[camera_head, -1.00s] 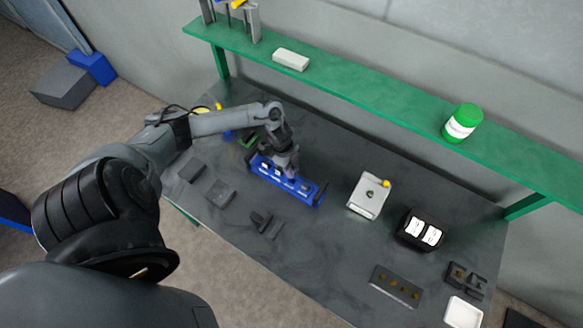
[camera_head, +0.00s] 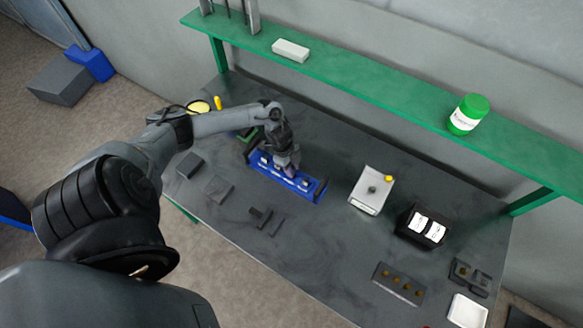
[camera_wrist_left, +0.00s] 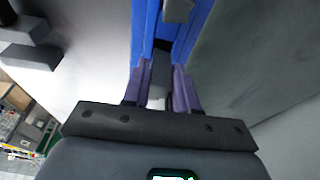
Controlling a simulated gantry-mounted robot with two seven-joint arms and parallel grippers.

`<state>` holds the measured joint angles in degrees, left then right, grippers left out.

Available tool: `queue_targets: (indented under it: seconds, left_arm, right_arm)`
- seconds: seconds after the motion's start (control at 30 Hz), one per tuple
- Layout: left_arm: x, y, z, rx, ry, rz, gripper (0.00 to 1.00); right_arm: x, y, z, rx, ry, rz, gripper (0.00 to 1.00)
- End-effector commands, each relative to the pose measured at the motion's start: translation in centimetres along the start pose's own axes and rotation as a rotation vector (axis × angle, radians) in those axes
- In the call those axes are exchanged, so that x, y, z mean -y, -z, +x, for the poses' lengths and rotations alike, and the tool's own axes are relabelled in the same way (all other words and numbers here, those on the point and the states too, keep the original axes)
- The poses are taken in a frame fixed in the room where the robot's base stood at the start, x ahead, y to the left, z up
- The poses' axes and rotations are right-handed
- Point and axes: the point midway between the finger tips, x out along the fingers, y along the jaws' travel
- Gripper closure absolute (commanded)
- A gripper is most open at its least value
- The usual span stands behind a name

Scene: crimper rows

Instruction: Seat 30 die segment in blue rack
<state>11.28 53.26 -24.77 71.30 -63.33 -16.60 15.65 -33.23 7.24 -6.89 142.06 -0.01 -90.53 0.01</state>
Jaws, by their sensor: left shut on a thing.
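The blue rack (camera_head: 318,190) lies on the dark table, with small pale and grey pieces along it. My left gripper (camera_head: 287,170) is over the middle of the rack, pointing down. A grey piece (camera_wrist_left: 178,10) sits further along the rack. My right gripper is not in view.
Dark blocks (camera_head: 190,165) and a flat grey piece (camera_head: 218,188) lie left of the rack. A white device (camera_head: 367,197), a black box (camera_head: 412,228), a holed block (camera_head: 398,283) and a white tray (camera_head: 468,311) stand right. A green shelf (camera_head: 380,88) runs behind.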

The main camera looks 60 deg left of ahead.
Motion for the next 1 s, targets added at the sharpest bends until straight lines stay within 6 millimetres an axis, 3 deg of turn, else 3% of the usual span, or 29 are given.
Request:
queue_targets:
  seconds: [1.0]
  left_arm:
    - [0.03, 0.03, -0.1, 0.0, 0.0, 0.0, 1.0]
  right_arm:
    - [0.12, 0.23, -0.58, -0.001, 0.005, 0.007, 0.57]
